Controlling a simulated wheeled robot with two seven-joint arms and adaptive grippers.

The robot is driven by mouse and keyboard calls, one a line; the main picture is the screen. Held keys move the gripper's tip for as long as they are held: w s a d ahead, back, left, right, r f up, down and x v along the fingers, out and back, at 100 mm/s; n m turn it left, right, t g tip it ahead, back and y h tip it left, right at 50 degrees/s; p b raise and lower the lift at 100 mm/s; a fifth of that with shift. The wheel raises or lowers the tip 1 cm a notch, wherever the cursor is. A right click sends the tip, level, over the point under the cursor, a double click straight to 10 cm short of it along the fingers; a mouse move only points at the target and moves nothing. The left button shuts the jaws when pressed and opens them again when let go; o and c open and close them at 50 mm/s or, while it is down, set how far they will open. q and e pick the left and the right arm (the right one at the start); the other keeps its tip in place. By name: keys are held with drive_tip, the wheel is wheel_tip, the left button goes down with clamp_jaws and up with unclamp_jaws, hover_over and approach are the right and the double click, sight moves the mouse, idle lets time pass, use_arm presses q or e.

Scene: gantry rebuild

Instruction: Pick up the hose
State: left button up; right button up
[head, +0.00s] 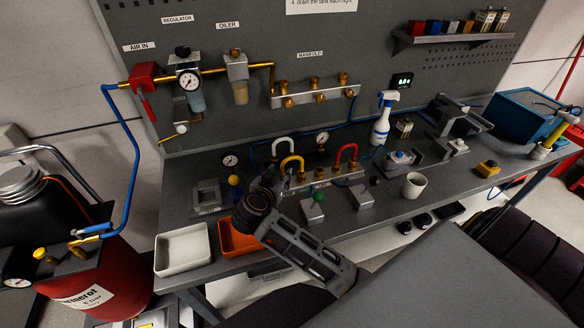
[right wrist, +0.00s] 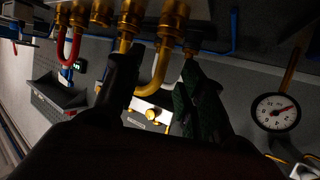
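Short U-shaped hoses stand on the bench manifold (head: 325,178): a yellow hose (head: 291,159), a red hose (head: 346,150) and a white hose (head: 283,141). My right gripper (head: 272,180) is low at the manifold's left end, beside the yellow hose. In the right wrist view, its two dark fingers (right wrist: 160,70) are apart, with the yellow hose (right wrist: 152,88) showing between them. I cannot tell whether either finger touches it. The red hose (right wrist: 70,42) is off to the left there. A longer blue hose (head: 134,150) hangs at the left. My left gripper is not in view.
A white tray (head: 183,252) and an orange tray (head: 233,241) sit at the bench's front left. Gauges, small blocks, a mug (head: 414,185) and a spray bottle (head: 382,120) stand on the bench. A gauge (right wrist: 276,112) is near the right finger in the wrist view.

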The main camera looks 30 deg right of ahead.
sight(282, 171)
drive_tip(key=shift+x, duration=2.5)
clamp_jaws()
